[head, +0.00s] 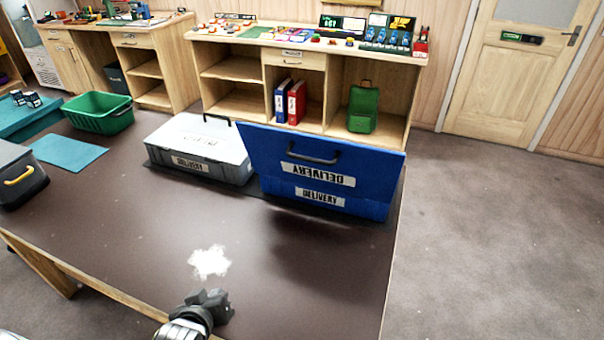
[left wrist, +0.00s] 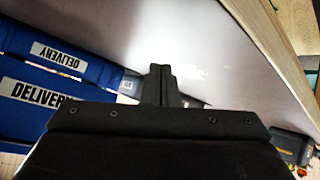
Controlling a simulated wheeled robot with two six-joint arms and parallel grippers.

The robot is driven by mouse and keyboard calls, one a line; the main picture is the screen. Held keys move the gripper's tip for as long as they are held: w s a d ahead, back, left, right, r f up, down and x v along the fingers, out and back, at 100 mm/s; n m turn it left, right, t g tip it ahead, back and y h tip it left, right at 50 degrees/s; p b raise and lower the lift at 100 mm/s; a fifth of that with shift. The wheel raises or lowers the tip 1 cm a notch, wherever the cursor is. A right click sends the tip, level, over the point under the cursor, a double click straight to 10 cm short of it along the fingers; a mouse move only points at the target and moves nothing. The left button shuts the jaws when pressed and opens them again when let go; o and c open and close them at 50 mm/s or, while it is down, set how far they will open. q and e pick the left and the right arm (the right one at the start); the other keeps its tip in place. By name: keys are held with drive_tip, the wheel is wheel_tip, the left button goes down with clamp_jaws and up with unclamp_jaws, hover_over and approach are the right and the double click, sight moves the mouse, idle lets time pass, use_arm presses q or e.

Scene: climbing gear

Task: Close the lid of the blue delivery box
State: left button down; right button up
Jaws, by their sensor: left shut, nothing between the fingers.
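The blue delivery box (head: 372,207) stands at the back right of the dark table. Its lid (head: 370,163) is open and stands up from the near edge, leaning toward me. The outer face, with a black handle and an upside-down DELIVERY label, faces me and hides the inside. Both show at the left of the left wrist view, as box and lid (left wrist: 15,112). My left gripper (head: 216,298) is shut and empty over the near part of the table, well apart from the box. Its closed fingers show in the left wrist view (left wrist: 161,84). My right gripper is not in view.
A grey delivery box (head: 215,165) with its lid down stands just left of the blue box. A green basket (head: 98,113), a teal mat (head: 68,152) and a dark case with a yellow handle (head: 20,182) are further left. The table's middle and front are clear.

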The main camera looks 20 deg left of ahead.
use_arm(q)
drive_tip(key=w+d+r+n+t, duration=0.45)
drive_tip(key=w+n+t, duration=0.2)
drive_tip(key=w, duration=0.25)
drive_tip(key=w+d+r+n+t+h, duration=0.4)
drive_tip(key=d+r+t, duration=0.4)
drive_tip(key=p+x, duration=0.2)
drive_tip(key=x, duration=1)
drive_tip(key=shift+w+a+g+p, duration=0.25)
drive_tip(key=shift+w+g+p, duration=0.1)
drive_tip(key=shift+w, duration=0.15)
drive_tip(key=shift+y, duration=0.3)
